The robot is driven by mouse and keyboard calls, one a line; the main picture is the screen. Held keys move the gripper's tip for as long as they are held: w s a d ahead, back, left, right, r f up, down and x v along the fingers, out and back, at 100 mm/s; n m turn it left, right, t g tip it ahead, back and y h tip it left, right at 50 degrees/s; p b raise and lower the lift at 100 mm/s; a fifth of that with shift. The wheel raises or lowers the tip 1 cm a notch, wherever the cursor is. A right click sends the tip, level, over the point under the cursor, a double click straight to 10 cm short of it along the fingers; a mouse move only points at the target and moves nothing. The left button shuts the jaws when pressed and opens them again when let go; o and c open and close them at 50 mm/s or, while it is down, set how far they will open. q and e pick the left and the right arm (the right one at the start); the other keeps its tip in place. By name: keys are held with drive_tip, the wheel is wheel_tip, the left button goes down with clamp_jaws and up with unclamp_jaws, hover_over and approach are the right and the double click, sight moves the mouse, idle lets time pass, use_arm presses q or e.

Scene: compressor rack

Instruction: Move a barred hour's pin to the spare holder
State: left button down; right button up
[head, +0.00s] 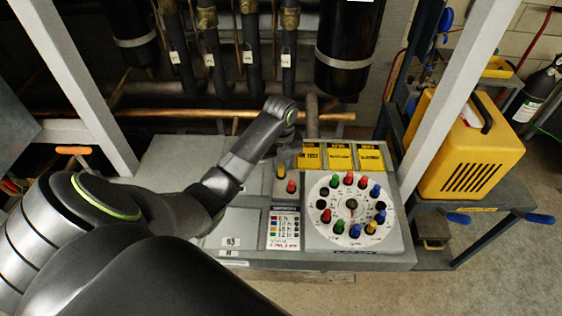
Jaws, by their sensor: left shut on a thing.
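The white round dial (351,204) on the grey panel has red, green, blue, black and yellow pins around its rim and a dark knob in its middle. A small raised grey holder (284,198) is left of the dial, with a red pin (291,187) standing in it. A yellow pin (281,171) is at the holder's back. My left gripper (284,163) points down over the holder and appears shut on this yellow pin. Its fingertips are small and partly hidden, so I cannot tell whether the pin is seated. A card (284,229) with coloured squares lies below the holder.
Yellow labels (341,157) stand behind the dial. A copper pipe (190,114) and dark vertical pipes cross the back. White rack posts (458,85) flank the panel. A yellow machine (467,145) sits on a cart at right.

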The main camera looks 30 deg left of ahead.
idle(0.4)
use_arm(q)
drive_tip(key=shift+f, duration=0.3)
idle(0.5)
drive_tip(key=c, duration=1.3)
unclamp_jaws()
drive_tip(key=shift+o, duration=0.2)
